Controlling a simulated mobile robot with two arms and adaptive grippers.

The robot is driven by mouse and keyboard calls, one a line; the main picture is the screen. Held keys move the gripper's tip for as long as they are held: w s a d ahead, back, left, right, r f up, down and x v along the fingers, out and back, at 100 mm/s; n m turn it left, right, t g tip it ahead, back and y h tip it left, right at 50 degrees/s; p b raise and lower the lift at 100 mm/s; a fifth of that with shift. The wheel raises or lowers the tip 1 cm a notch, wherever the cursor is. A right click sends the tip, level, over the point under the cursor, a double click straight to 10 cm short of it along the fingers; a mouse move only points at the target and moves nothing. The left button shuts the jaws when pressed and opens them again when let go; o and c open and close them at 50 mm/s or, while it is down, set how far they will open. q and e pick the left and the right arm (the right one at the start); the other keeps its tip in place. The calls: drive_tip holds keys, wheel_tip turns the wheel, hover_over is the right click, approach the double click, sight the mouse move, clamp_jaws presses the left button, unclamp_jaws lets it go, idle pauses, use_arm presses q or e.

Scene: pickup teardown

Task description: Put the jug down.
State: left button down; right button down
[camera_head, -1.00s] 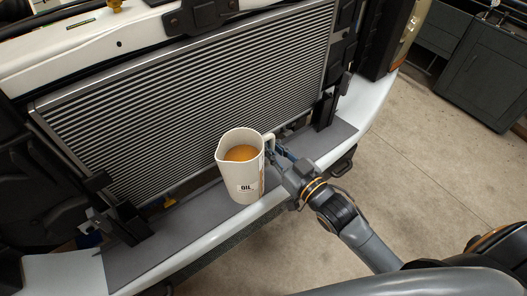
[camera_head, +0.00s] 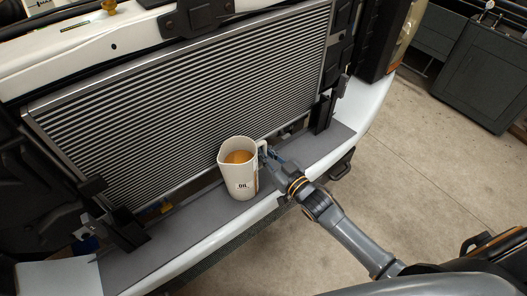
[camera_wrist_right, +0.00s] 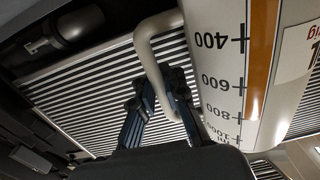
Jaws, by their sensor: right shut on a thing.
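A cream jug (camera_head: 241,181) marked with an oil label holds amber liquid and is upright in front of the radiator, over the grey bumper pad (camera_head: 188,225). I cannot tell whether its base touches the pad. In the right wrist view the jug (camera_wrist_right: 222,75) shows a volume scale, and its handle (camera_wrist_right: 150,45) runs between the fingers. My right gripper (camera_head: 268,158) is shut on the handle from the right; its fingers also show in the right wrist view (camera_wrist_right: 158,98). My left gripper is not in view.
The radiator (camera_head: 190,95) stands right behind the jug. Black brackets (camera_head: 122,228) stand on the pad to the left and right. The white bumper edge (camera_head: 215,240) drops to the concrete floor (camera_head: 420,170) in front. The pad is clear on both sides of the jug.

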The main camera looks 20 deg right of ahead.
drive_tip(key=shift+r, duration=0.1)
drive_tip(key=c, duration=1.8)
unclamp_jaws()
drive_tip(key=shift+f, duration=0.25)
drive_tip(key=shift+c, duration=0.2)
drive_tip(key=o, duration=0.5)
drive_tip(key=shift+c, duration=0.2)
drive_tip(key=shift+s+r, duration=0.1)
drive_tip(key=shift+s, duration=0.05)
drive_tip(key=v, duration=1.2)
